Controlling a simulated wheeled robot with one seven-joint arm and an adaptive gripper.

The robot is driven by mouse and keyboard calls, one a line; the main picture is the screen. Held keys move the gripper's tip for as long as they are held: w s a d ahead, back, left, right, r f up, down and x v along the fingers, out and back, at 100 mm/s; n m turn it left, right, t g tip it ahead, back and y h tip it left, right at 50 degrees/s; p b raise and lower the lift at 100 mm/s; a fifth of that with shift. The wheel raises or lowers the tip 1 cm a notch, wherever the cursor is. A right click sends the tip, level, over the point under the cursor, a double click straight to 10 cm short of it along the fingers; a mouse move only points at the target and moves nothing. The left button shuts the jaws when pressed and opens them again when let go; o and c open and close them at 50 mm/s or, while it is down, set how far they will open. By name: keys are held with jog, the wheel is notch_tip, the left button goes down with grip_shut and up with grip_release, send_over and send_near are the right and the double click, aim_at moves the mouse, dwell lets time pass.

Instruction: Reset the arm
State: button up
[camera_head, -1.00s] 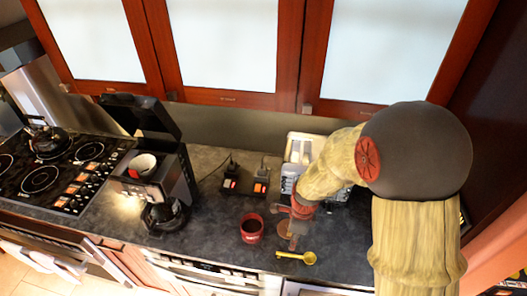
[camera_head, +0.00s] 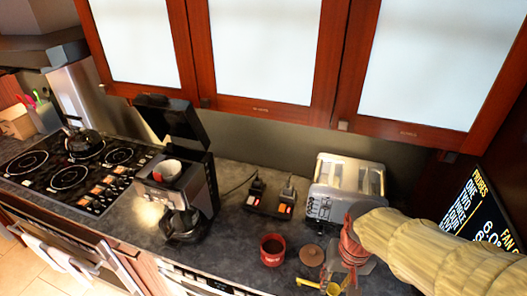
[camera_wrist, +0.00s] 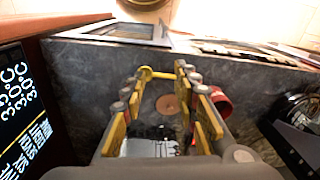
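My gripper (camera_head: 343,278) hangs over the counter at the lower right in the head view, at the end of my tan-sleeved arm. In the wrist view its two yellow-padded fingers (camera_wrist: 163,80) stand apart with nothing clamped between them. A yellow scoop (camera_head: 312,284) lies on the counter by the gripper. In the wrist view the scoop (camera_wrist: 159,74) shows near the fingertips; I cannot tell whether they touch it. A round brown disc (camera_head: 312,254) lies flat left of the gripper, and a red mug (camera_head: 272,250) stands further left.
A silver toaster (camera_head: 345,190) stands behind the gripper. A black coffee machine (camera_head: 183,170) and a black stove (camera_head: 75,165) are to the left. A dark panel with lit text (camera_head: 480,215) stands close at the right. The dark counter (camera_head: 232,240) is bare left of the mug.

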jog(key=s+d+r+n+t+b, duration=0.1)
jog(key=s+r+t+b, duration=0.3)
jog(key=b, duration=0.5)
jog(key=shift+s+n+t, duration=0.25)
jog(key=shift+n+t, duration=0.15)
jog(key=shift+t, duration=0.1)
